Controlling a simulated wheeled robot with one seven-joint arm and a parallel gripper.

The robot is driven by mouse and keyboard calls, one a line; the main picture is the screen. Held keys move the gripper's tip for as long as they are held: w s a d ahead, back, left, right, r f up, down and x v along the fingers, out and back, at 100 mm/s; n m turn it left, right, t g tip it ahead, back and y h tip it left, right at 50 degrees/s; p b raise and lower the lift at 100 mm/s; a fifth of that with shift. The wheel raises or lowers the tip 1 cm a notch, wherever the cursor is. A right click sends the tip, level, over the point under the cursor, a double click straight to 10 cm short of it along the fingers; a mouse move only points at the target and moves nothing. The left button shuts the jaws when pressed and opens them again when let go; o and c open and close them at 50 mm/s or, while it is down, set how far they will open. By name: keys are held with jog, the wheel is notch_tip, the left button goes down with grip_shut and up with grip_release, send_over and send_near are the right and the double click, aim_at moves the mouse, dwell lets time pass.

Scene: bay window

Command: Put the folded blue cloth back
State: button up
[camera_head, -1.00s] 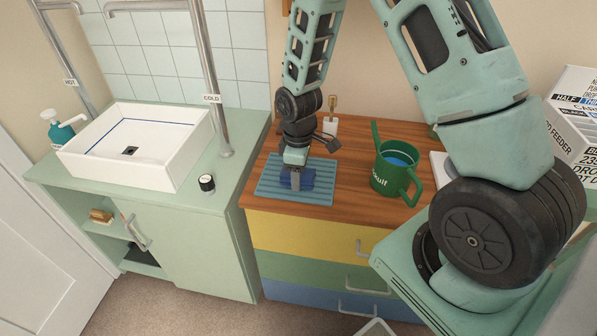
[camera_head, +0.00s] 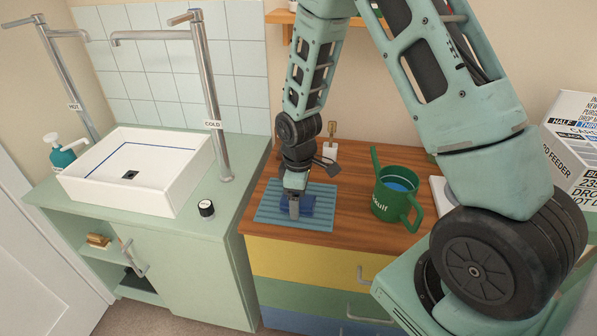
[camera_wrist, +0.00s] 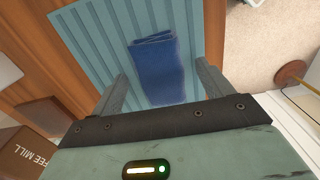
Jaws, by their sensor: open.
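The folded blue cloth (camera_head: 308,205) lies on a ribbed blue mat (camera_head: 268,212) on the wooden top of a drawer unit. In the wrist view the cloth (camera_wrist: 156,70) lies flat on the ribbed mat (camera_wrist: 90,40), ahead of and between my two fingers. My gripper (camera_head: 294,212) points down just over the cloth and hides part of it in the head view. In the wrist view my gripper (camera_wrist: 165,85) is open, with its fingers apart on either side of the cloth's near end. Whether the fingers touch the cloth or the mat cannot be told.
A green watering can (camera_head: 397,195) stands right of the mat. A white sink (camera_head: 140,180) and a dark-topped knob (camera_head: 206,209) are on the green counter to the left. White boxes (camera_head: 572,150) stand far right. A shelf (camera_head: 282,17) hangs above.

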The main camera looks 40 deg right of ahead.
notch_tip(320, 180, up, 16)
jog(key=r+p, duration=0.1)
jog(key=s+a+r+p, duration=0.3)
jog(key=s+a+r, duration=0.2)
jog(key=s+a, duration=0.6)
jog(key=s+a+r+m+p, duration=0.1)
jog(key=s+a+r+p, duration=0.1)
jog(key=s+a, duration=0.5)
jog(key=s+r, duration=0.1)
jog(key=s, duration=0.3)
jog(key=shift+s+a+y, duration=0.3)
jog(key=shift+a, duration=0.1)
jog(key=shift+r, duration=0.1)
